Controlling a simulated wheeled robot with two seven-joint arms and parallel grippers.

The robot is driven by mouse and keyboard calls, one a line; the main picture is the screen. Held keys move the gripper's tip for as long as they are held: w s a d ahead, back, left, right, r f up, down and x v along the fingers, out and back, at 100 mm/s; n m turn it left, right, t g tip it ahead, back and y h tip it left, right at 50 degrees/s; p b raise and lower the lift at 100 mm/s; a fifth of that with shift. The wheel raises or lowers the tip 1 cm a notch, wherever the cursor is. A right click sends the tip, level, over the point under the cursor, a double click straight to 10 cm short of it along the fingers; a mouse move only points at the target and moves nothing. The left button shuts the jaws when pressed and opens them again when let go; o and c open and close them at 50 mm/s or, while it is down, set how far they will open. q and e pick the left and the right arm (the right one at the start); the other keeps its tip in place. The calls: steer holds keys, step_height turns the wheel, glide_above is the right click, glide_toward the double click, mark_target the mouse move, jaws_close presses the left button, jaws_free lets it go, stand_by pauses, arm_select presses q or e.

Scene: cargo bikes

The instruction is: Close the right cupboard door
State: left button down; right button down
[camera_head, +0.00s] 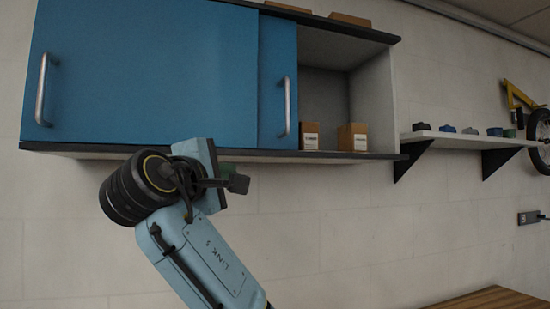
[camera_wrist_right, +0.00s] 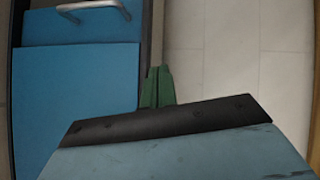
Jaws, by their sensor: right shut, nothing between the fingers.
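The wall cupboard has blue sliding doors. The right cupboard door (camera_head: 272,85) is mostly behind the left door (camera_head: 150,80), and its upright metal handle (camera_head: 287,106) shows near its right edge. To its right the compartment is open. My right gripper (camera_head: 238,183) is below the cupboard's bottom edge, left of that handle, shut and empty, apart from the doors. In the right wrist view its green fingers (camera_wrist_right: 157,88) are together beside the blue panels, with a metal handle (camera_wrist_right: 93,5) at the top. My left gripper is not in view.
Cardboard boxes (camera_head: 353,137) (camera_head: 309,135) stand on the floor of the open compartment. A wall shelf (camera_head: 470,139) with several small items is to the right, before a bicycle wheel (camera_head: 540,135). A wooden surface (camera_head: 495,299) is at the lower right. The wall below the cupboard is clear.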

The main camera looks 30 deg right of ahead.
step_height(320, 180, up, 5)
steer(key=s+h, duration=0.2)
steer(key=g+p, duration=0.1)
steer(key=p, duration=0.1)
glide_toward(283, 135)
steer(key=w, duration=0.4)
steer(key=shift+m, duration=0.4)
steer(key=shift+s+d+r, duration=0.15)
steer(key=shift+d+r, duration=0.05)
steer(key=shift+d, duration=0.6)
steer(key=shift+s+d+r, duration=0.1)
steer(key=shift+d+r, duration=0.15)
steer(key=shift+d, duration=0.5)
steer(key=shift+s+d+r, duration=0.15)
steer(key=shift+d+r, duration=0.05)
steer(key=shift+d, duration=0.6)
